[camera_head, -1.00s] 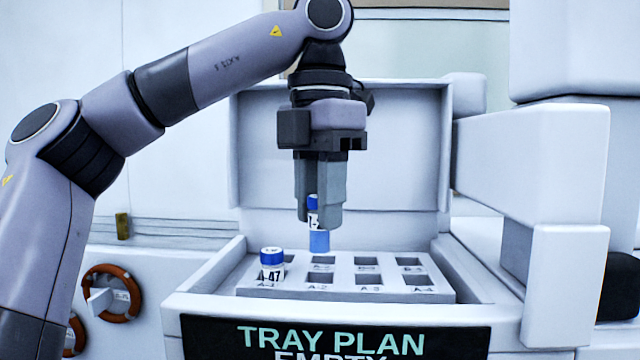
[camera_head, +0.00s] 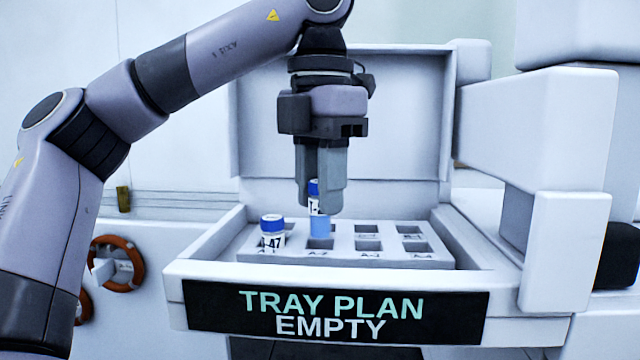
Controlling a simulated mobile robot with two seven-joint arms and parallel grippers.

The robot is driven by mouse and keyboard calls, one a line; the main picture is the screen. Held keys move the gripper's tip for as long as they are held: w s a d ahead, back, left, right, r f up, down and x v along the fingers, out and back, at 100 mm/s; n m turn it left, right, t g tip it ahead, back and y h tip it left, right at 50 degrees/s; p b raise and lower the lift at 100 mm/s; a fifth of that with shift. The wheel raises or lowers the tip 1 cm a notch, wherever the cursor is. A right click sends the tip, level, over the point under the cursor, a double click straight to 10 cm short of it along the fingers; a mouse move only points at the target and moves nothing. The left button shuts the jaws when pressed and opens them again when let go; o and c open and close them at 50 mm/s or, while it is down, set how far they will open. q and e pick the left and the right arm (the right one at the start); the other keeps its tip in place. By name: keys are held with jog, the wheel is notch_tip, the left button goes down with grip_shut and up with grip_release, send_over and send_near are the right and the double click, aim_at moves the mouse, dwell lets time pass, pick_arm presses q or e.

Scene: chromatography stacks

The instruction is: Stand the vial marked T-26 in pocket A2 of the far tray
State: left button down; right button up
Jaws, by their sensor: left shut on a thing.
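My left gripper (camera_head: 320,200) is shut on a blue-capped vial (camera_head: 319,226) with pale blue contents. Its label is mostly covered by the fingers; only a "T-" or similar shows. The vial is upright over the tray (camera_head: 290,256), at the pocket marked A-2 (camera_head: 320,244). Its lower end is just above or at that pocket; I cannot tell whether it has entered. Another blue-capped vial (camera_head: 272,234), its label ending in "A7" or "47", stands in pocket A-1. My right gripper is not in view.
The tray sits in an open drawer with raised side walls (camera_head: 212,247). A sign reading "TRAY PLAN EMPTY" (camera_head: 335,313) is on its front. Pockets A-3 (camera_head: 369,246) and A-4 (camera_head: 415,247) and the visible back-row pockets look empty. A white panel (camera_head: 400,120) rises behind.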

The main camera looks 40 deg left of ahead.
aim_at(320, 237)
pick_arm(q)
jog(key=shift+f, duration=0.1)
jog(key=shift+f+b, duration=1.05)
jog(key=shift+f, duration=0.2)
jog(key=shift+f+b, duration=0.35)
jog(key=shift+f, duration=0.25)
jog(key=shift+c, duration=2)
grip_release()
